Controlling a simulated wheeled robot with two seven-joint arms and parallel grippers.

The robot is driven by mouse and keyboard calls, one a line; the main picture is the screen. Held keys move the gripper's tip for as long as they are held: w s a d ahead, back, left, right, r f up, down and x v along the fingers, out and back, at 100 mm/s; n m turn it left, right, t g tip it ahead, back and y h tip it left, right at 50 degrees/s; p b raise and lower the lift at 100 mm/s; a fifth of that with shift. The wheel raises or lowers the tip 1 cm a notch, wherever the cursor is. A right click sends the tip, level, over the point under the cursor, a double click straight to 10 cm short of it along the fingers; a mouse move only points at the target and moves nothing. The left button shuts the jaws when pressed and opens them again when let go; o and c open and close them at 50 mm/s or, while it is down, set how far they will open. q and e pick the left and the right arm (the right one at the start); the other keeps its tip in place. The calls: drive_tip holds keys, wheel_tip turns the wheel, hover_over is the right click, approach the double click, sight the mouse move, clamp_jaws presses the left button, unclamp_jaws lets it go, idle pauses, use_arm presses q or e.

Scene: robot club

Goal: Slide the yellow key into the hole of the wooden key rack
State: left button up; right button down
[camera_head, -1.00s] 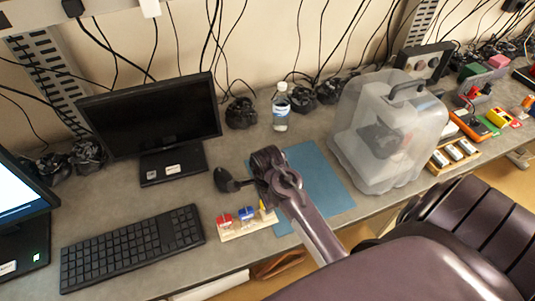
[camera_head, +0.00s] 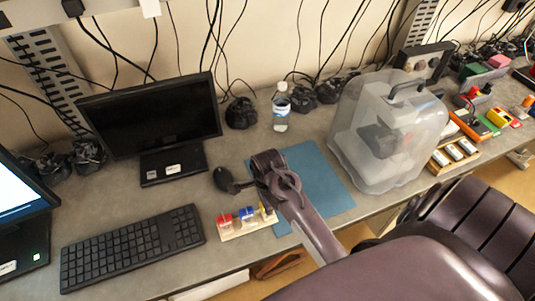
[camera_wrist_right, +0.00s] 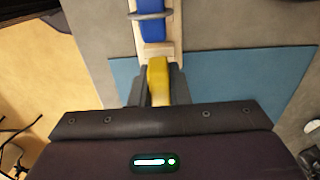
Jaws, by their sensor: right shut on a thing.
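The wooden key rack (camera_head: 232,236) lies near the front edge of the desk, with a red key (camera_head: 225,220) and a blue key (camera_head: 246,215) standing in it. The yellow key (camera_wrist_right: 158,82) is between the fingers of my right gripper (camera_wrist_right: 158,92), which is shut on it. The key is at the end of the rack (camera_wrist_right: 157,50) beside the blue key (camera_wrist_right: 151,22). Whether its tip is inside the hole is hidden. In the head view my right wrist covers most of the yellow key (camera_head: 263,208). My left gripper is not in view.
A blue mat (camera_head: 315,175) lies beside the rack. A black mouse (camera_head: 222,178) and a keyboard (camera_head: 130,248) are to the left.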

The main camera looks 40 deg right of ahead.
drive_tip(key=c, duration=1.3)
unclamp_jaws()
drive_tip(key=shift+o, duration=0.5)
drive_tip(key=o, duration=0.3)
drive_tip(key=shift+r, duration=3.5)
